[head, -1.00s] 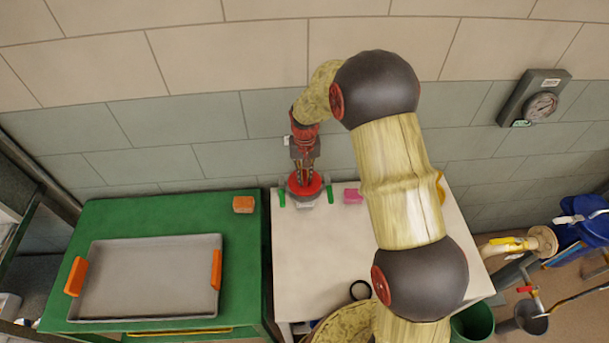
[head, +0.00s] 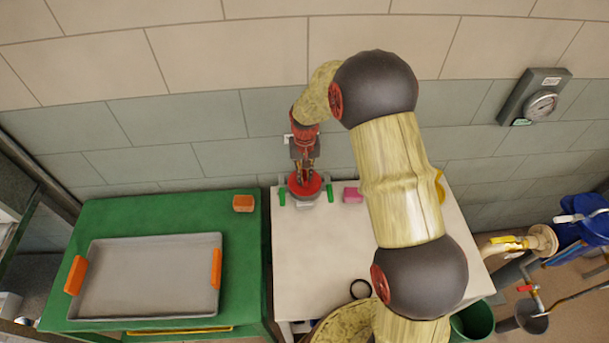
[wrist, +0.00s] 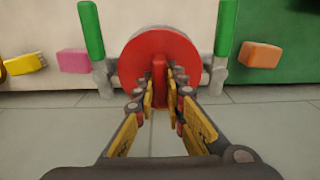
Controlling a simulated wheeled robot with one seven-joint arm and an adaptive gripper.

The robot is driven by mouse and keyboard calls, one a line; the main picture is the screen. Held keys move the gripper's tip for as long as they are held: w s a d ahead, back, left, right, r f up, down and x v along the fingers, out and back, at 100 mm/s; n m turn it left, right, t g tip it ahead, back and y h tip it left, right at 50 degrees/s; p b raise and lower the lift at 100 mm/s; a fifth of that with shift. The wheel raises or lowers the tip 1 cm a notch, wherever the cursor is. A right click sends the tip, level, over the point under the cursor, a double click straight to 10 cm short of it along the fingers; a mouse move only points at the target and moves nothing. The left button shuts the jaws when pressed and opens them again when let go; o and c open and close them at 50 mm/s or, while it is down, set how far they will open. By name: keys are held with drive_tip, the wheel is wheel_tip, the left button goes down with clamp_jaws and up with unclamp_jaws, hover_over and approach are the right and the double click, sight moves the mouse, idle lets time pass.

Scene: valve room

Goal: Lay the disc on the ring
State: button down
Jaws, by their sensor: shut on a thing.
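The red round disc (head: 307,190) is at the back of the white table, between two green upright handles on a grey fixture. It also shows in the wrist view (wrist: 136,60), with a raised red grip in its middle. My gripper (head: 304,171) points down at it from above and is shut on that grip; the fingers also show in the wrist view (wrist: 160,88). I cannot tell whether the disc touches the grey fixture (wrist: 104,78) beneath it. A dark ring (head: 360,289) lies near the front of the white table, beside my arm.
A pink block (head: 353,195) sits right of the disc. A yellow thing (wrist: 24,64) lies farther along that table. A green table (head: 150,212) on the left holds a grey tray (head: 150,280) and an orange block (head: 243,203). The tiled wall is close behind. The white table's middle is clear.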

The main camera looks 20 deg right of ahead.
drive_tip(key=shift+f, duration=0.35)
idle(0.6)
idle(0.3)
drive_tip(key=c, duration=1.8)
unclamp_jaws()
drive_tip(key=shift+o, duration=0.6)
drive_tip(key=o, duration=0.3)
drive_tip(key=shift+r, duration=0.1)
drive_tip(key=shift+r+p, duration=2.15)
drive_tip(key=shift+r, duration=1.3)
